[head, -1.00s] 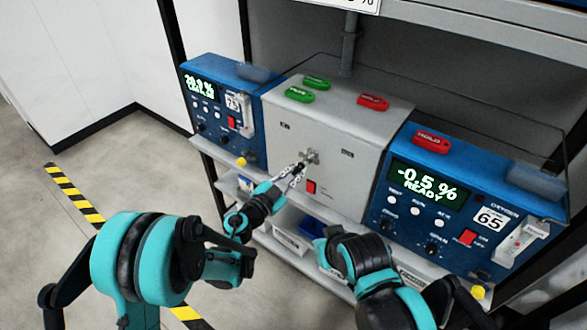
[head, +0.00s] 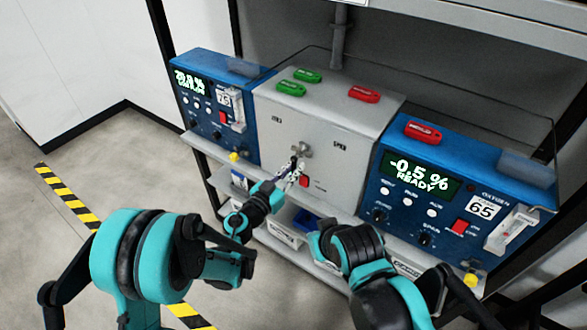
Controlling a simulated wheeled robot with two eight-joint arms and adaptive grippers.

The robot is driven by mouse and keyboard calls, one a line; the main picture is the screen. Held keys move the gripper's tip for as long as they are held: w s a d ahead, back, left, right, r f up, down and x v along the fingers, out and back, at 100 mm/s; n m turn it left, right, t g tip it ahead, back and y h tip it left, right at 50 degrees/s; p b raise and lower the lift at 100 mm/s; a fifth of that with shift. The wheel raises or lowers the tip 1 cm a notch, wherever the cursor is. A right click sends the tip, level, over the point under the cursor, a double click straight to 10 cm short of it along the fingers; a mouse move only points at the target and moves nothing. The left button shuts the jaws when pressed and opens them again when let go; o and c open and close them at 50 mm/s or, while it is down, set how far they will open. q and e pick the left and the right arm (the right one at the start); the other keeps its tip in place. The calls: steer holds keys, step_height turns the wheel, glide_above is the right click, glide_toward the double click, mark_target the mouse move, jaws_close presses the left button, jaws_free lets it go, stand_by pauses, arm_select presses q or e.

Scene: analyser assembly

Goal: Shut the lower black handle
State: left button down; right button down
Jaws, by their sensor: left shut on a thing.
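The grey box (head: 340,130) with a metal valve fitting (head: 302,150) on its front stands in the middle of the shelf. A small dark handle (head: 294,161) shows just below the fitting, pointing down. My left gripper (head: 289,172) is at this handle, its fingers closed on it, in front of the box face. The fingers partly cover the handle, so its exact angle is hard to tell.
Blue analysers stand left (head: 212,100) and right (head: 455,200) of the box. A red switch (head: 304,181) is close beside my left fingers. Green tags (head: 291,88) and a red tag (head: 364,94) lie on top. White bins (head: 280,232) sit on the lower shelf.

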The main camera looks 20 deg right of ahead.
arm_select(q)
steer(key=c, duration=1.5)
jaws_free()
steer(key=shift+c, duration=0.2)
steer(key=v, duration=0.7)
steer(key=shift+s+a, duration=0.2)
